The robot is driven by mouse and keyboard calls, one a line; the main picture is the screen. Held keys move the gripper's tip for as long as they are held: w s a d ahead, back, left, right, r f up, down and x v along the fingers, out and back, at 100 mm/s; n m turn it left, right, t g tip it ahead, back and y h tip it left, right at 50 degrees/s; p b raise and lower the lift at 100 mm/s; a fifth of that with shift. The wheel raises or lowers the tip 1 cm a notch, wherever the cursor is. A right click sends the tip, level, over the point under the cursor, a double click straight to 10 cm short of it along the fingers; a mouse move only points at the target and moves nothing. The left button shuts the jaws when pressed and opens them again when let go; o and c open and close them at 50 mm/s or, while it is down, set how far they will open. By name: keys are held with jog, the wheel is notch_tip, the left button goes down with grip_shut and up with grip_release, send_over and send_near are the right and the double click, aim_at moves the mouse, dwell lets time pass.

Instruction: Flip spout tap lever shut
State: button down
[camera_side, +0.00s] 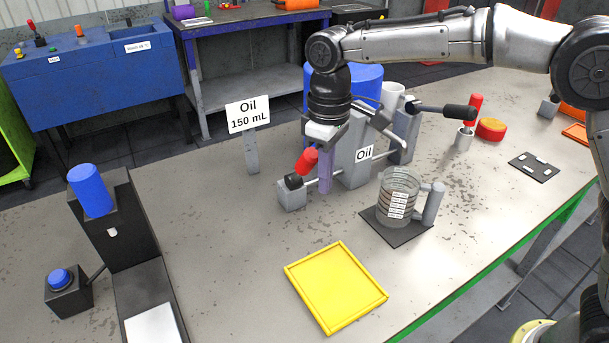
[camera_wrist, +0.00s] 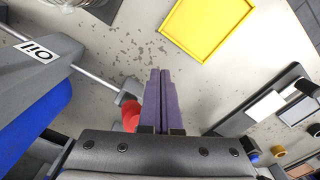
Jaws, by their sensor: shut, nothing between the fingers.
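A red-handled lever (camera_side: 307,161) with a dark base stands tilted on a small grey block (camera_side: 291,195) in the side view. A thin rod joins that block to the grey oil stand (camera_side: 355,178), which has an "Oil" label. My gripper (camera_side: 325,190) points down just right of the red handle, its purple fingers together and empty. In the wrist view the fingers (camera_wrist: 159,72) sit close beside the red handle (camera_wrist: 130,115), which is partly hidden by my gripper's body. I cannot tell whether they touch. A grey spout (camera_side: 385,126) is partly behind my wrist.
A glass measuring jug (camera_side: 398,204) stands on a dark pad to the right. A yellow tray (camera_side: 335,286) lies in front. A black-handled lever (camera_side: 447,110) sticks out at the stand's right. An "Oil 150 mL" sign (camera_side: 248,115) stands behind left.

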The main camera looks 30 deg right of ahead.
dwell(0.3)
jog(key=shift+w, duration=0.6)
